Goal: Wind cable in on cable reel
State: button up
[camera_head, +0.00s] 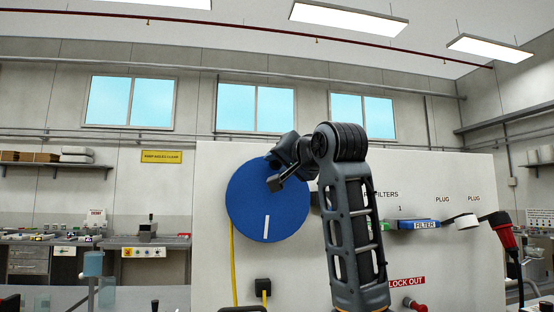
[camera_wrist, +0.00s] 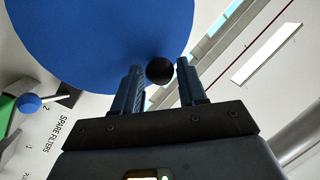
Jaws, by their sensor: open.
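The cable reel (camera_head: 260,212) is a large blue disc on the white panel, with a white stripe on its lower part. It also fills the top of the wrist view (camera_wrist: 95,45). A yellow cable (camera_head: 232,262) hangs down from its left side. In the wrist view, a round black knob (camera_wrist: 159,70) shows at the reel's edge, between my two fingertips. My gripper (camera_wrist: 160,66) is open, with a finger on either side of the knob; I cannot tell whether they touch it.
A black plug with a yellow lead (camera_head: 263,287) sits below the reel. Right of my arm are a blue filter (camera_head: 425,225), a white round fitting (camera_head: 467,221), a red plug (camera_head: 503,232) and a red lock-out knob (camera_head: 415,304). Workbenches stand at the left.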

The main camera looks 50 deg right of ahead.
jog(key=shift+x, duration=0.8)
jog(key=shift+c, duration=0.3)
grip_shut()
